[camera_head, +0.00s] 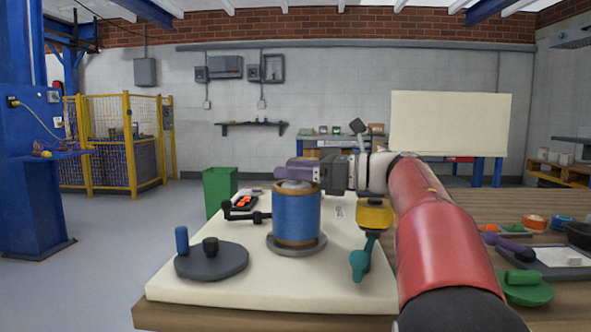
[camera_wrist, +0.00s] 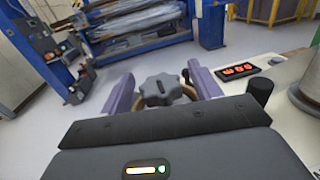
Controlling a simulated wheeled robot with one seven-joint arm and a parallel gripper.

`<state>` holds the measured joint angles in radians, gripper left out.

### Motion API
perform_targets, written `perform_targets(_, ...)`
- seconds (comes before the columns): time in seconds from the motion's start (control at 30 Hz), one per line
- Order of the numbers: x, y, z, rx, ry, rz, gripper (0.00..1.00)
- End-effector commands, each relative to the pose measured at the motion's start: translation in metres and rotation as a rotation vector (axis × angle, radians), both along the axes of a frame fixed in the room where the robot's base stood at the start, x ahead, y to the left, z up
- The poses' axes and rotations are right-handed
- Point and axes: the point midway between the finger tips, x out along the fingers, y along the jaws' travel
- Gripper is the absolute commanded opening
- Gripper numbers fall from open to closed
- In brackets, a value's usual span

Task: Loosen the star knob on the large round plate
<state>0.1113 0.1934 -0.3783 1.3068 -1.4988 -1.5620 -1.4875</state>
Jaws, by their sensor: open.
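A grey star knob (camera_wrist: 162,89) shows in the wrist view between the two purple fingers of my open gripper (camera_wrist: 160,74). A gap shows on each side of the knob, and a tan rim shows partly behind it. In the head view my gripper (camera_head: 298,169) is over the top of a blue spool (camera_head: 297,222), where a grey top piece (camera_head: 293,185) shows under the fingers. The spool stands upright on a grey round plate (camera_head: 292,248). A larger dark round plate (camera_head: 225,264) at front left carries a blue peg (camera_head: 182,240) and a black knob (camera_head: 210,247).
A box with red buttons (camera_head: 246,202) and a black lever (camera_head: 240,215) are left of the spool. A yellow and teal tool (camera_head: 373,218) stands close on its right. The cream board (camera_head: 285,290) is bare in front. Green, orange and purple items lie at far right.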

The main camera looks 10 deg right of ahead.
Motion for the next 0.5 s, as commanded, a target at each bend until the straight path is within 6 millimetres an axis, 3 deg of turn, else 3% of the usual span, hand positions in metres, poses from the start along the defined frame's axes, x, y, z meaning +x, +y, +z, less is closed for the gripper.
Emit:
perform_targets(0.17,-0.003,-0.007,-0.001,-0.001,0.000,-0.002,0.63)
perform_targets(0.5,-0.028,-0.056,-0.001,-0.001,0.000,-0.003,0.63)
